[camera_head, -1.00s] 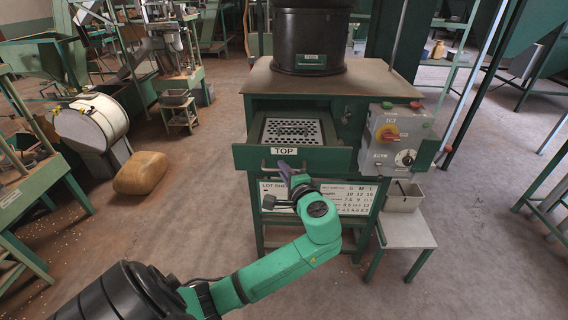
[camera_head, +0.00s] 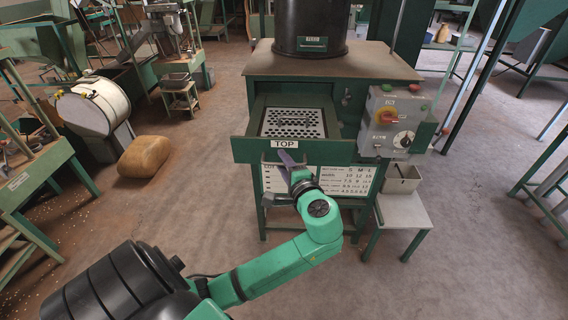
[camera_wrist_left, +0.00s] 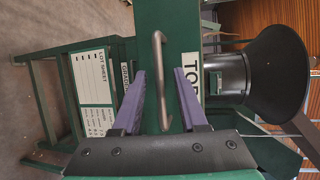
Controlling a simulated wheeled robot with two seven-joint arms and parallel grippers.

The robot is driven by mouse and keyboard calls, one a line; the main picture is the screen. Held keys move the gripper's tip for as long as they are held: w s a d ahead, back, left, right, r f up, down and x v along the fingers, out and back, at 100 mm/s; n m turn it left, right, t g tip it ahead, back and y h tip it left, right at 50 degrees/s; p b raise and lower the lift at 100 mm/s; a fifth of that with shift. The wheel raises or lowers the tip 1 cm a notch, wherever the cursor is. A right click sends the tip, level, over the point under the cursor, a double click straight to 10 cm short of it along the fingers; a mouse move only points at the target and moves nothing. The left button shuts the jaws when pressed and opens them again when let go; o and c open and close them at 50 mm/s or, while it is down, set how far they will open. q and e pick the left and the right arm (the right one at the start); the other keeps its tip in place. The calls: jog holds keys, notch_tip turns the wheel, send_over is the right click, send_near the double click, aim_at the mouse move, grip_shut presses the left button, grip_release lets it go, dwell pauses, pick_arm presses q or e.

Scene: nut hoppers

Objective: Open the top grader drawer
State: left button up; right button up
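The top grader drawer (camera_head: 245,152), marked TOP, stands out of the green grader cabinet (camera_head: 335,62) in the head view. Its perforated tray (camera_head: 293,122) shows from above. A bar handle (camera_wrist_left: 158,45) on its front shows in the left wrist view. My left gripper (camera_head: 287,161) is at the drawer front in the head view. In the left wrist view its two purple fingers (camera_wrist_left: 160,78) stand apart, one on each side of the handle, with a visible gap to it on both sides. My right gripper is not in view.
A control box (camera_head: 397,122) with a red-and-yellow switch sits right of the drawer. Below it a small bin (camera_head: 401,179) stands on a low stand (camera_head: 405,212). A lot sheet (camera_wrist_left: 90,80) is on the cabinet front. A tan sack (camera_head: 150,157) lies on the floor at left. Floor in front is clear.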

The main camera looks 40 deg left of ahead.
pick_arm(q)
jog(key=b+v, duration=0.3)
jog(key=v, duration=1.1)
jog(key=shift+d, duration=0.2)
jog(key=shift+s, duration=0.1)
